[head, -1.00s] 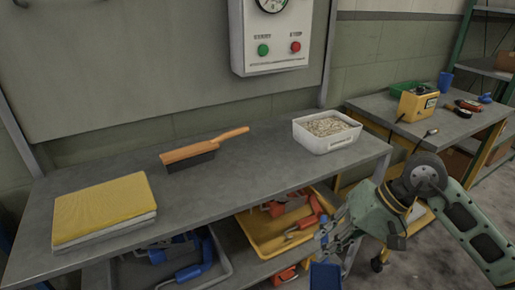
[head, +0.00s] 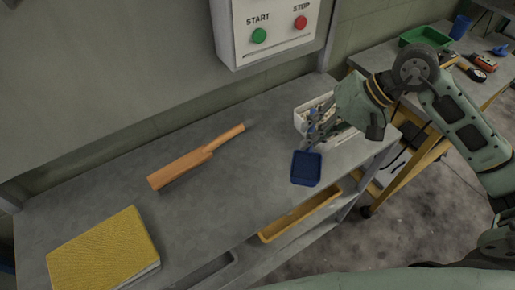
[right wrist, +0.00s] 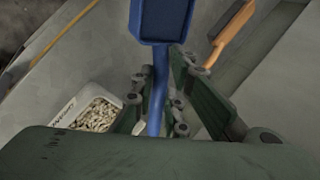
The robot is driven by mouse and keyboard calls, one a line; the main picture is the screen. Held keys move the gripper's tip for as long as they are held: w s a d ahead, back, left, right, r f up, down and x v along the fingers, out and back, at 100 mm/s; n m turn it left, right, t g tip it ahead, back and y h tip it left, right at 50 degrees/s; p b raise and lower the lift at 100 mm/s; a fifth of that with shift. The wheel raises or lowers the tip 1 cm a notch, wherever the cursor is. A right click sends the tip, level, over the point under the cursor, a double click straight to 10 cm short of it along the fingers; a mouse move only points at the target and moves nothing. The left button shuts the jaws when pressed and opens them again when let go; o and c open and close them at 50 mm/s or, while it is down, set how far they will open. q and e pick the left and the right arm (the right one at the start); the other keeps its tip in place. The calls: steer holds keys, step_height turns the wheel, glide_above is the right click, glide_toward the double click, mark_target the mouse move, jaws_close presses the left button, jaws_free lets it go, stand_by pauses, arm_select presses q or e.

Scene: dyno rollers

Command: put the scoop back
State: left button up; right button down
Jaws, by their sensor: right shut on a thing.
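My right gripper (head: 317,130) is shut on the handle of a blue scoop (head: 306,169). The scoop's square head hangs above the right part of the grey workbench (head: 250,180). In the right wrist view the scoop (right wrist: 160,22) points away from the fingers, its handle between them. A white tub (head: 343,139) of pale pellets stands on the bench's right end, partly hidden behind my gripper. In the right wrist view the tub (right wrist: 68,113) is to the left of the handle, apart from the scoop. My left gripper is not in view.
An orange-handled brush (head: 190,164) lies mid-bench. A yellow-topped pad (head: 100,250) lies at the left end. A control box (head: 270,30) hangs behind. A yellow tray (head: 300,215) is on the lower shelf. A side table with a green bin (head: 425,37) stands right. The bench front middle is clear.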

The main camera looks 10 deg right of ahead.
steer(key=w+a+f+p, duration=0.1)
steer(key=w+a+f, duration=0.1)
steer(key=w+a+f+p, duration=0.1)
steer(key=w+a+f, duration=0.1)
steer(key=w+a, duration=0.1)
steer(key=w+a+f+p, duration=0.2)
steer(key=a, duration=0.1)
steer(key=shift+w+a+f, duration=0.1)
steer(key=shift+w+f, duration=0.05)
steer(key=shift+w, duration=0.1)
steer(key=shift+w+a+f, duration=0.1)
steer(key=shift+a+f, duration=0.05)
steer(key=shift+f, duration=0.05)
step_height(320, 180, down, 3)
steer(key=shift+f+p, duration=0.1)
steer(key=shift+p, duration=0.7)
steer(key=shift+f, duration=0.45)
steer(key=shift+f+b, duration=0.2)
steer(key=shift+b, duration=0.1)
steer(key=c, duration=1.7)
jaws_free()
steer(key=shift+r, duration=0.1)
steer(key=shift+c, duration=0.2)
